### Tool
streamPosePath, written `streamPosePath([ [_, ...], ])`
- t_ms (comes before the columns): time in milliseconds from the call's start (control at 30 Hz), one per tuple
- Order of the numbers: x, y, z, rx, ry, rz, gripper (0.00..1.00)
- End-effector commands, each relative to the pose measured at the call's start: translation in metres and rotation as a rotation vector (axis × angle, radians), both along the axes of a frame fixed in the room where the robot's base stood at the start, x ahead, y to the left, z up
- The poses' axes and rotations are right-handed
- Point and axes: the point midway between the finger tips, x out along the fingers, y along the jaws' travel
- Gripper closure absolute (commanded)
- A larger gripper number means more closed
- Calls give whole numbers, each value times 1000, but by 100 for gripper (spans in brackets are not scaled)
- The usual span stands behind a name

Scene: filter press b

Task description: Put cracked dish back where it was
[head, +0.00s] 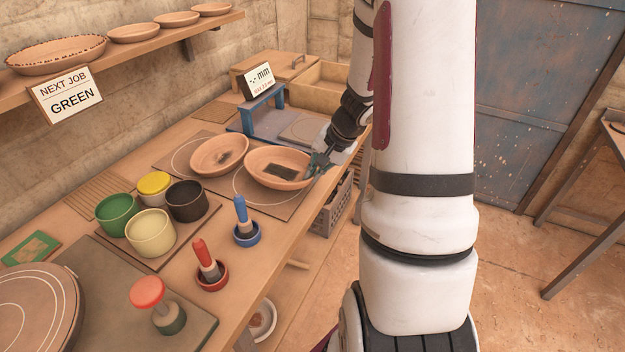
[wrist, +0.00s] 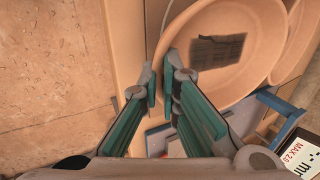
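Two clay dishes lie side by side on a board marked with circles (head: 241,193). The right dish (head: 257,176) holds a dark, rectangular, lined patch; the left dish (head: 203,163) has a smaller dark mark. I cannot tell for sure which is cracked. My gripper (head: 314,165) is low at the right rim of the right dish. In the wrist view my gripper (wrist: 161,75) has a narrow gap between its fingertips, right at the rim of the near dish (wrist: 262,62). Whether the fingers touch the rim is unclear. The other dish (wrist: 303,35) shows partly behind it.
A blue-framed gauge (head: 262,108) with a sign stands behind the dishes. Several glaze pots (head: 152,234) and red and blue stampers (head: 246,220) stand in front. A shelf (head: 130,52) holds more dishes and a "NEXT JOB GREEN" sign (head: 67,96). The floor lies right.

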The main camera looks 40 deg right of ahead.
Motion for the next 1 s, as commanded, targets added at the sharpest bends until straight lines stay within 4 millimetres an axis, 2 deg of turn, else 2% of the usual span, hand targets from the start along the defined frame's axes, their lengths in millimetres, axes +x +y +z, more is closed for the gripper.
streamPosePath([
  [33,0,0,-10,3,1,-3,100],
  [167,0,0,-22,3,1,-1,100],
  [600,1,0,-26,0,-1,0,100],
  [700,0,0,-26,0,0,0,77],
  [733,0,0,-26,0,0,0,75],
  [1000,0,0,-25,0,0,0,75],
])
